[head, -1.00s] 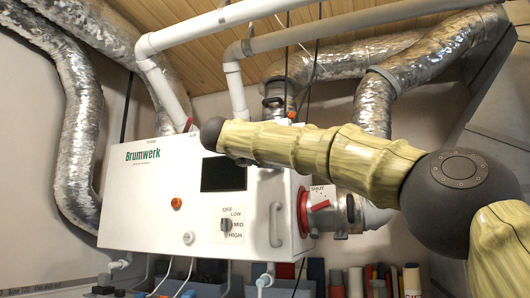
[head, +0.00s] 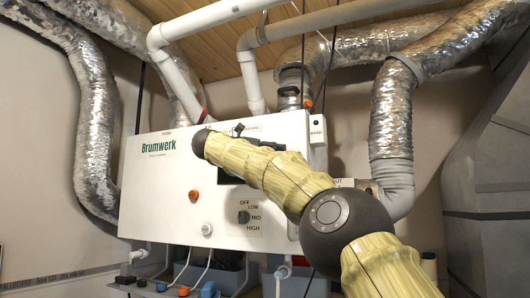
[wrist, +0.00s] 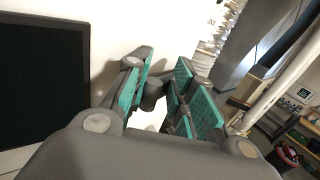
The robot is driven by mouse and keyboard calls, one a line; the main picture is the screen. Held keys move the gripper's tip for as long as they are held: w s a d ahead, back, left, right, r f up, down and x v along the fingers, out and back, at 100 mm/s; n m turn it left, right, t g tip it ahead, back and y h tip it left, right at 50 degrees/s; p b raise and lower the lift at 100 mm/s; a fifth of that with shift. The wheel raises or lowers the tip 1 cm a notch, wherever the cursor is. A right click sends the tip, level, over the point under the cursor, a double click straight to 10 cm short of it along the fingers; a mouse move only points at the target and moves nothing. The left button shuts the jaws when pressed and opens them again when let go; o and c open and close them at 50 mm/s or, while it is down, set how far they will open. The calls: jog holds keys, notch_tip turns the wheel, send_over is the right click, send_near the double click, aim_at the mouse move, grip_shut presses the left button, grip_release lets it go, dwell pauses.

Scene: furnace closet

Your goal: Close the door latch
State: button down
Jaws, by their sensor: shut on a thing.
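The white front panel (head: 165,195) of the Brumwerk unit faces me in the head view. My gripper (head: 258,140) is at the panel's upper edge, partly hidden behind my arm. In the wrist view my gripper (wrist: 165,95) has its teal-padded fingers close together beside the dark screen (wrist: 40,80). A small dark rounded piece (wrist: 152,93) shows between the pads. It seems to be the door latch, but its shape and position are mostly hidden by the fingers. My arm covers most of the screen in the head view.
An orange knob (head: 193,195) and a mode dial (head: 243,217) are on the panel. Silver ducts (head: 390,110) and white pipes (head: 205,30) run above and beside the unit. A shelf with blue bins (head: 215,275) is below.

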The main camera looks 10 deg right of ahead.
jog(key=shift+d+r, duration=0.1)
jog(key=shift+d, duration=0.05)
jog(key=c, duration=1.7)
grip_release()
jog(key=o, duration=0.6)
jog(key=shift+d, duration=0.2)
jog(key=shift+a, duration=0.1)
jog(key=shift+w+a, duration=0.1)
jog(key=shift+a, duration=0.15)
jog(key=v, duration=0.7)
jog(key=shift+s+a, duration=0.2)
jog(key=shift+a, duration=0.05)
jog(key=shift+f, duration=0.2)
